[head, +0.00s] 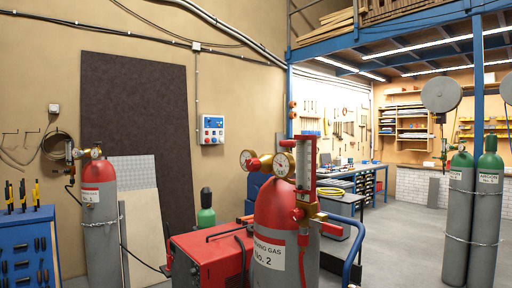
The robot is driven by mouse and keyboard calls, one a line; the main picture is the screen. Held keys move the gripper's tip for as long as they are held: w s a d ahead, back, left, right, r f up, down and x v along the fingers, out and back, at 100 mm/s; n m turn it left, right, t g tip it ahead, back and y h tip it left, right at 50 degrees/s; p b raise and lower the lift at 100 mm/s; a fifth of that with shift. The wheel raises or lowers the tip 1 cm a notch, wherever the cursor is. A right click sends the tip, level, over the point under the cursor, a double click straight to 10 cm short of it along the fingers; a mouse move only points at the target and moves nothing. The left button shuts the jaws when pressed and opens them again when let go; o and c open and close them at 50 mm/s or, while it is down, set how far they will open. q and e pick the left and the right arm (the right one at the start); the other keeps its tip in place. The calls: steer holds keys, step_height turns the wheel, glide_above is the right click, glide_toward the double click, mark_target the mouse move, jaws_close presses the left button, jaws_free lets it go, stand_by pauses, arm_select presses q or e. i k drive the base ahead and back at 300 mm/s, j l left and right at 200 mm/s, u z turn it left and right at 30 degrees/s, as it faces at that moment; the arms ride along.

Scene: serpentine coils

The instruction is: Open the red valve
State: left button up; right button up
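A grey gas cylinder with a red top (276,215) stands upright close in front, labelled "No. 2". Brass fittings and two round gauges (283,165) sit at its top, with an upright red-and-clear flow tube (305,170) beside them. Small red parts show around these fittings, but I cannot tell which is the red valve or whether it is open. A second red-topped cylinder (99,205) with a gauge and flow tube stands farther back at the left. Neither of my grippers is in view.
A red machine (207,258) stands directly left of the near cylinder, and a blue rail (356,245) is at its right. A blue tool cabinet (28,250) is at far left. Green-topped cylinders (487,215) stand at right. Open floor (405,245) lies between.

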mark_target(288, 143)
steer(key=i+l+u, duration=0.15)
steer(key=l+u, duration=0.8)
steer(key=i+l, duration=0.05)
